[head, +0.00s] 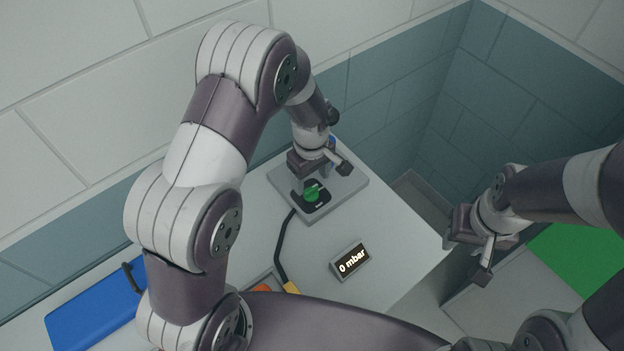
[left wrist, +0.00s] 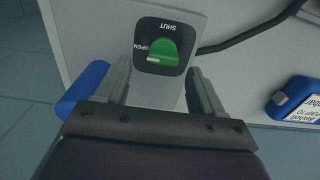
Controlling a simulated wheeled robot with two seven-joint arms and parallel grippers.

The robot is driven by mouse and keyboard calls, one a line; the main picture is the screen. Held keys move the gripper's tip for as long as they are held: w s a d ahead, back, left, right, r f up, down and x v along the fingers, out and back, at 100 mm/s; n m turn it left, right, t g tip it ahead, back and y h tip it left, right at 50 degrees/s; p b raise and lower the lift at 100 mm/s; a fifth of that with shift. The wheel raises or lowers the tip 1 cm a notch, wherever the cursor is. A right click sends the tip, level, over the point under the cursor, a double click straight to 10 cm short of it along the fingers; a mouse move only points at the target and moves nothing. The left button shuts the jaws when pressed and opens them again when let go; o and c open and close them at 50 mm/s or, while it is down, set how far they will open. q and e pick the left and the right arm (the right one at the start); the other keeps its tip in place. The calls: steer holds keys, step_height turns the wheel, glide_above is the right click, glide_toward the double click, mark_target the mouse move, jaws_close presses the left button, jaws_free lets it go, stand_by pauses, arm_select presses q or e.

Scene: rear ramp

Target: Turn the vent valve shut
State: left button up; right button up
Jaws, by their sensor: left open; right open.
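The vent valve's green knob (head: 311,193) sits on a black dial plate on a grey base plate (head: 357,182) on the bench. In the left wrist view the knob (left wrist: 168,48) has a white mark at its lower left, near the word OPEN; the word SHUT is at the plate's top edge. My left gripper (head: 317,180) is open just above the knob. In the left wrist view its fingers (left wrist: 160,76) stand apart on either side, with the knob beyond their tips and not visibly touched. My right gripper (head: 472,258) is open and empty, off the bench's right edge.
A display reading 0 mbar (head: 351,260) stands on the bench. A black hose (head: 280,248) with a yellow end runs near the valve. A blue case (head: 92,318) lies lower left, and a labelled blue object (left wrist: 298,98) shows in the wrist view. A tiled wall (head: 385,95) is close behind.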

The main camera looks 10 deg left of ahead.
mark_target(311, 188)
arm_select(q)
steer(key=f, duration=0.3)
steer(key=shift+s+f, duration=0.1)
steer(key=shift+s, duration=0.25)
steer(key=shift+w, duration=0.1)
arm_select(e)
steer(key=shift+s+r, duration=0.35)
steer(key=shift+r, duration=0.1)
arm_select(q)
steer(key=shift+f, duration=0.1)
arm_select(e)
steer(key=shift+w, duration=0.1)
arm_select(q)
steer(key=c, duration=1.1)
steer(key=shift+o, duration=0.2)
